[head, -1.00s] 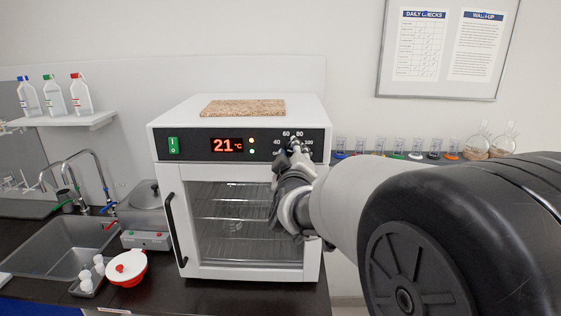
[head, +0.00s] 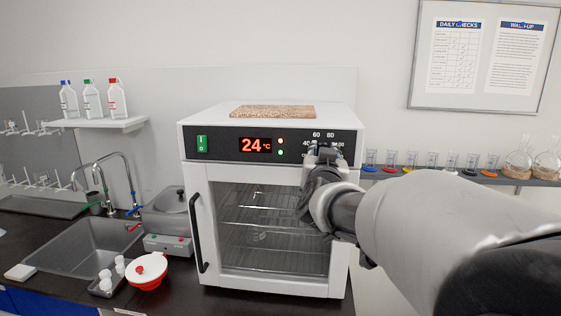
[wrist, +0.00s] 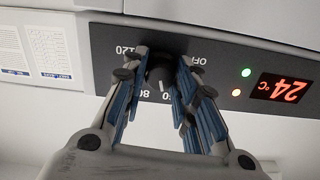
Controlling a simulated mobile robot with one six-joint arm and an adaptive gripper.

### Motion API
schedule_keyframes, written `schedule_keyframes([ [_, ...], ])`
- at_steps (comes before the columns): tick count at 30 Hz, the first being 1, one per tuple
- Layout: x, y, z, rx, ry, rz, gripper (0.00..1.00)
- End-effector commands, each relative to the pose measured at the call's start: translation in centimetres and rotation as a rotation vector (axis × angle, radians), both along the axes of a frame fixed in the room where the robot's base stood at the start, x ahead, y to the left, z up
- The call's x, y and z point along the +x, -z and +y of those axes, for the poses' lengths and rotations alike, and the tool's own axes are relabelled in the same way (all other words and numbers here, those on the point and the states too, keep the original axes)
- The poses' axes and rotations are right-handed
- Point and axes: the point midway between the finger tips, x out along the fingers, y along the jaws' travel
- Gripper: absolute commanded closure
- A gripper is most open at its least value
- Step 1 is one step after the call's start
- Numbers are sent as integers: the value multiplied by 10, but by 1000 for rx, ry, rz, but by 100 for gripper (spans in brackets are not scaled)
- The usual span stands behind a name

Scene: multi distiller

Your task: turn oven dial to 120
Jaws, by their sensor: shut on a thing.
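The oven (head: 270,185) is white with a glass door, and its red display (head: 255,145) reads 24 °C. Its black dial (wrist: 160,72) is at the right of the control panel. In the wrist view, which is upside down, my gripper's (wrist: 160,80) blue-padded fingers are shut around the dial. A white mark on the dial points toward the 60 and 80 end of the scale; its exact reading is hard to tell. The 120 label is at the left in the wrist view, with OFF at the right. In the head view, my gripper (head: 322,152) hides the dial and some numbers.
The oven door handle (head: 198,232) is on the left. A cork-like board (head: 272,111) lies on top of the oven. A sink (head: 90,248), a grey bath (head: 172,215) and a red-and-white pot (head: 148,270) are on the left. Several flasks stand on the shelf at the right.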

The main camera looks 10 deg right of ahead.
Motion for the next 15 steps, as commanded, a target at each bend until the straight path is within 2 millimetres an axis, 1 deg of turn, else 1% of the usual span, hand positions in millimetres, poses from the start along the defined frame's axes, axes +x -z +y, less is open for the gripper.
schedule_keyframes([
  [15, 0, 0, 0, 460, -1, -172, 97],
])
